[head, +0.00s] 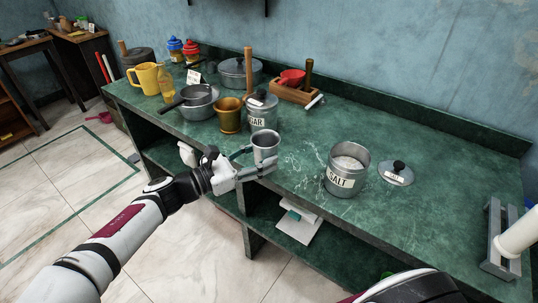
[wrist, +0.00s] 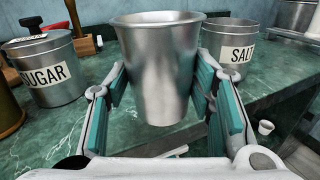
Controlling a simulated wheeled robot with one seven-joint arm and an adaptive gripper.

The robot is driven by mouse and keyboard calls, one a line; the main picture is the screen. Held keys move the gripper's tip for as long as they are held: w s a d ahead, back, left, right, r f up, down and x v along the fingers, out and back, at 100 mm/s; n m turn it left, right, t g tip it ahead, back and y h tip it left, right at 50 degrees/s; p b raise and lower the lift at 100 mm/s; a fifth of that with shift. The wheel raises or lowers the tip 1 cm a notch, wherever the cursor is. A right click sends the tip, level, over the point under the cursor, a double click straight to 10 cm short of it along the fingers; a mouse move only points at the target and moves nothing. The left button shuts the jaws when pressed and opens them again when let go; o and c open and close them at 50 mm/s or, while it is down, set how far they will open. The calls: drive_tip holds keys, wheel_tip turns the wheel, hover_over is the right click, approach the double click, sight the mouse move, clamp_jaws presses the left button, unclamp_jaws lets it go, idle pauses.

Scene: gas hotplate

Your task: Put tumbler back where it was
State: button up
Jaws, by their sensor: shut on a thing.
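The tumbler (head: 265,143) is a plain grey metal cup, upright, open at the top. My gripper (head: 258,165) is shut on it at the front edge of the green counter (head: 420,225). In the wrist view the tumbler (wrist: 157,65) stands between the two teal-padded fingers (wrist: 160,100), which press on its sides. I cannot tell whether its base touches the counter or hangs just above or in front of it.
A sugar canister (head: 262,112) stands behind the tumbler, with a brass mortar (head: 230,117) to its left. An open salt canister (head: 346,172) is to the right, its lid (head: 396,173) beside it. Bare counter lies between the canisters. Pans and a yellow jug (head: 147,78) crowd the left.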

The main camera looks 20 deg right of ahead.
drive_tip(key=w+d, duration=0.3)
drive_tip(key=w, duration=0.1)
drive_tip(key=shift+w+d+f, duration=0.1)
drive_tip(key=shift+d+f, duration=0.15)
drive_tip(key=shift+d, duration=0.05)
drive_tip(key=shift+w+d+f+b, duration=0.1)
drive_tip(key=shift+f+b, duration=0.2)
drive_tip(key=shift+f, duration=0.6)
drive_tip(key=shift+w+d+f+b, duration=0.1)
drive_tip(key=shift+f+b, duration=0.15)
drive_tip(key=shift+f, duration=0.65)
drive_tip(key=shift+f, duration=0.1)
drive_tip(key=o, duration=1.2)
